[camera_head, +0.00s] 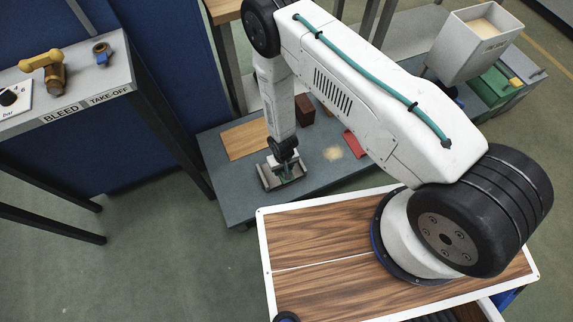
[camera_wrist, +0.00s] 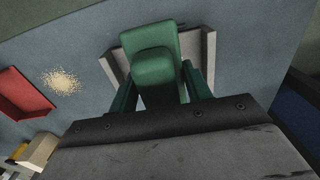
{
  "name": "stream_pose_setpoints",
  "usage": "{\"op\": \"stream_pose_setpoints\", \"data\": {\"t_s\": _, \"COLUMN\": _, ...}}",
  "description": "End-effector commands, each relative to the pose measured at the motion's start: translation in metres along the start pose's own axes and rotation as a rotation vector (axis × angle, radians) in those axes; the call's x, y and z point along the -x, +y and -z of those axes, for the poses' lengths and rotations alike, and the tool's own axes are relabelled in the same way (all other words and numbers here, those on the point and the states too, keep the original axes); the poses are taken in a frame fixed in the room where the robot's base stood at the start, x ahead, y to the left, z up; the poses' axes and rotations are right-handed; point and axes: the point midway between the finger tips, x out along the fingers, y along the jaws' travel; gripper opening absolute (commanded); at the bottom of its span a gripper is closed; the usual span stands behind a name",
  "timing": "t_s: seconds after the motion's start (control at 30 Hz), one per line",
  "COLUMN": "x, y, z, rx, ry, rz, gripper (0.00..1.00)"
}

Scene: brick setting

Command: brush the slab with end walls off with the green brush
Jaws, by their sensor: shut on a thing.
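The slab with end walls is grey and lies on the blue-grey bench top below my gripper. One end wall shows in the head view (camera_head: 265,178), and both walls show in the wrist view (camera_wrist: 209,58), left and right of the brush. The green brush (camera_wrist: 150,42) sits between my gripper's fingers (camera_wrist: 157,82), which are shut on it. The brush is over the slab between the two walls and hides most of its floor; I cannot tell whether its bristles touch. In the head view my gripper (camera_head: 283,165) points down at the slab.
A pile of pale grains (camera_head: 333,153) lies on the bench (camera_head: 222,178) right of the slab. A red pan (camera_head: 354,143) lies beyond it. A wooden board (camera_head: 245,138) and a dark red brick (camera_head: 304,108) lie behind. A pale hopper (camera_head: 470,60) stands at the right.

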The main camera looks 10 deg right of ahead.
Motion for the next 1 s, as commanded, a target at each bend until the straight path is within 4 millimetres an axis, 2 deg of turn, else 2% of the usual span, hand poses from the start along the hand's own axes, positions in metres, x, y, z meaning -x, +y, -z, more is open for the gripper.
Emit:
{"op": "stream_pose_setpoints", "data": {"t_s": 0.2, "x": 0.017, "y": -0.002, "z": 0.000, "rx": 0.002, "ry": 0.000, "rz": 0.000, "gripper": 0.31}}
{"op": "stream_pose_setpoints", "data": {"t_s": 0.57, "x": 0.019, "y": -0.001, "z": 0.000, "rx": 0.001, "ry": 0.000, "rz": 0.000, "gripper": 0.31}}
{"op": "stream_pose_setpoints", "data": {"t_s": 0.67, "x": 0.028, "y": 0.002, "z": 0.007, "rx": -0.005, "ry": 0.002, "rz": 0.000, "gripper": 0.31}}
{"op": "stream_pose_setpoints", "data": {"t_s": 0.77, "x": 0.051, "y": 0.013, "z": 0.025, "rx": -0.024, "ry": 0.006, "rz": 0.001, "gripper": 0.31}}
{"op": "stream_pose_setpoints", "data": {"t_s": 0.83, "x": 0.079, "y": 0.026, "z": 0.042, "rx": -0.043, "ry": 0.009, "rz": 0.001, "gripper": 0.31}}
{"op": "stream_pose_setpoints", "data": {"t_s": 0.97, "x": 0.145, "y": 0.062, "z": 0.073, "rx": -0.088, "ry": 0.011, "rz": 0.001, "gripper": 0.31}}
{"op": "stream_pose_setpoints", "data": {"t_s": 1.0, "x": 0.167, "y": 0.074, "z": 0.080, "rx": -0.103, "ry": 0.012, "rz": 0.001, "gripper": 0.31}}
